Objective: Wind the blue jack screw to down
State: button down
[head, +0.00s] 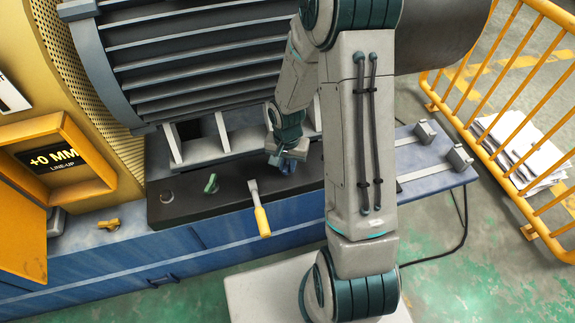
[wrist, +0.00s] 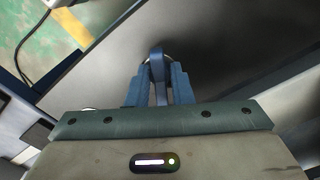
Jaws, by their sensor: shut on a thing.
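The blue jack screw (wrist: 157,62) shows in the wrist view as a flat blue-grey head with a pale ring at its base. My gripper (wrist: 158,88) has one finger on each side of this head and is shut on it. In the head view my gripper (head: 284,163) is low over the black plate, with a bit of blue at the fingertips. The arm and fingers hide most of the screw there, so its turn angle is hard to tell.
On the black plate (head: 225,205) are a green screw (head: 211,184), a small dull knob (head: 167,197) and a yellow-handled lever (head: 261,218). A display (head: 52,158) reads "+0 MM LINE-UP". The ribbed grey motor (head: 190,60) stands close behind; a yellow railing (head: 505,110) is at right.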

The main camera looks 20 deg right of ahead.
dwell(0.4)
jog(key=shift+r+n+p, duration=0.15)
jog(key=shift+n+p, duration=0.25)
jog(key=shift+n, duration=2)
jog(key=shift+p, duration=0.35)
jog(key=shift+n, duration=0.6)
jog(key=n+p, duration=0.1)
jog(key=n, duration=0.2)
jog(key=shift+n, duration=0.3)
